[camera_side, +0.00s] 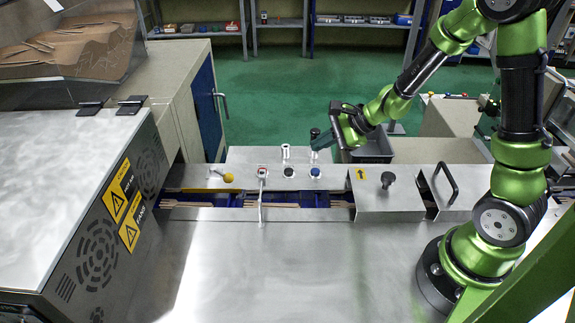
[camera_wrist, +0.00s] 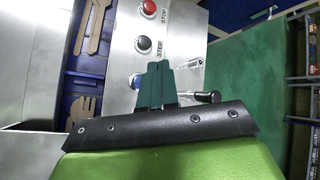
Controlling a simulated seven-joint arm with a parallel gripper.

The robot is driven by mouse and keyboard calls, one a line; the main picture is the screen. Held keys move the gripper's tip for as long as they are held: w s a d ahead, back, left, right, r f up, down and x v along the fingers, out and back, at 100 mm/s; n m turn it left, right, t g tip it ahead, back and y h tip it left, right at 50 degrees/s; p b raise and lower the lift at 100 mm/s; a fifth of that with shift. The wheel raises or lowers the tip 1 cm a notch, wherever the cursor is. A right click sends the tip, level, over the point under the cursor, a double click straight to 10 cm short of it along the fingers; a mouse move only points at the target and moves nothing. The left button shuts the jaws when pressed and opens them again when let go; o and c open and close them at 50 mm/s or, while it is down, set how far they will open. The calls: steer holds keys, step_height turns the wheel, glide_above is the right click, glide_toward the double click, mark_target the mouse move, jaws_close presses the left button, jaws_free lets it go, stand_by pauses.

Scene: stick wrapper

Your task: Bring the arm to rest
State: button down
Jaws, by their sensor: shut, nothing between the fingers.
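My green arm reaches over the wrapping machine from the right in the side view. My gripper (camera_side: 318,140) is above the back edge of the machine, near the button panel. In the wrist view the dark green fingers of my gripper (camera_wrist: 161,68) are together with nothing between them.
Wooden sticks (camera_side: 188,204) lie in the blue channel of the machine. A yellow knob (camera_side: 228,178) and a black knob (camera_side: 388,179) stick up. A grey bin (camera_side: 374,150) stands behind. Green floor (camera_side: 270,95) is open beyond.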

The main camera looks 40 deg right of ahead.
steer(key=s+a+r+n+g+y, duration=0.1)
steer(key=s+a+r+n+g, duration=0.2)
steer(key=s+a+r+n, duration=0.55)
steer(key=s+d+r+n+t+h, duration=0.1)
steer(key=s+r+n+t+h, duration=0.1)
steer(key=s+r+n, duration=0.6)
steer(key=shift+s+d+n+h, duration=0.15)
steer(key=shift+d+n+h, duration=0.2)
steer(key=shift+n+h, duration=0.25)
